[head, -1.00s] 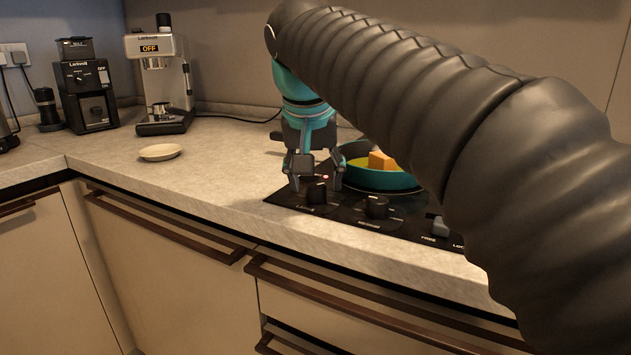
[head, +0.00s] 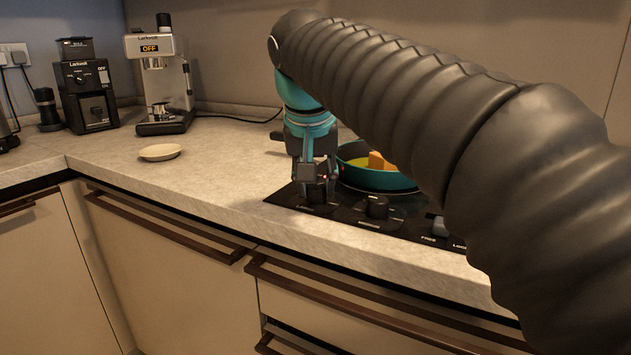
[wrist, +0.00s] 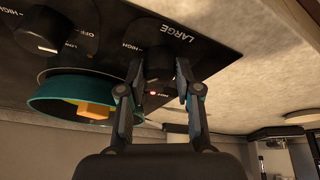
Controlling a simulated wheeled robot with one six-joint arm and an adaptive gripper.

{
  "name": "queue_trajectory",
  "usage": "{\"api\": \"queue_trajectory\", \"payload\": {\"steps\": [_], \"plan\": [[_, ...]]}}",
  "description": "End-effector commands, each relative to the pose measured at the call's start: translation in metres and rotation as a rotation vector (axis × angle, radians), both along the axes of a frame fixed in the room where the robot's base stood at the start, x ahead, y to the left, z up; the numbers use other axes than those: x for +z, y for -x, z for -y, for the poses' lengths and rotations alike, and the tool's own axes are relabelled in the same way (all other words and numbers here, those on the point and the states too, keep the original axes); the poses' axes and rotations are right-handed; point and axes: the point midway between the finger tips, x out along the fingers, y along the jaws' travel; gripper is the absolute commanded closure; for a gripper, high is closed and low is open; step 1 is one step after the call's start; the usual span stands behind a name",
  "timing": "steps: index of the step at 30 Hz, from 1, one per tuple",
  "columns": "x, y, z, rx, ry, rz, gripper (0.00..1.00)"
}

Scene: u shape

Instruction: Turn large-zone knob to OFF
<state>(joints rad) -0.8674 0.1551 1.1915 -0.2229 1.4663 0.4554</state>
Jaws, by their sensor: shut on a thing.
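The large-zone knob (head: 316,195) is a black dial at the left end of the black stove panel; it also shows in the wrist view (wrist: 159,62), beside the printed words LARGE and HIGH. My gripper (head: 315,184) points down over this knob, with its fingers on either side. In the wrist view my gripper (wrist: 153,88) is closed on the knob. A small red light (wrist: 153,93) glows near the knob. The knob's pointer is hidden, so its setting cannot be read.
A teal pan (head: 372,180) with an orange block (head: 380,161) stands behind the knobs. A plate (head: 160,152) and a coffee machine (head: 160,85) are left; the counter between is clear.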

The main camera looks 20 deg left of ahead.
Motion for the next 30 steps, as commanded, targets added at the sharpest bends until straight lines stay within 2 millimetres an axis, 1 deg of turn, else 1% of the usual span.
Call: {"api": "queue_trajectory", "payload": {"steps": [5,11,30], "plan": [[0.0001,0.0000,0.0011,0.068,-0.001,-0.001,1.00],[-0.0002,-0.0006,0.0022,0.212,-0.001,-0.002,1.00],[-0.0006,-0.0037,0.0044,0.817,-0.001,-0.002,1.00]]}}
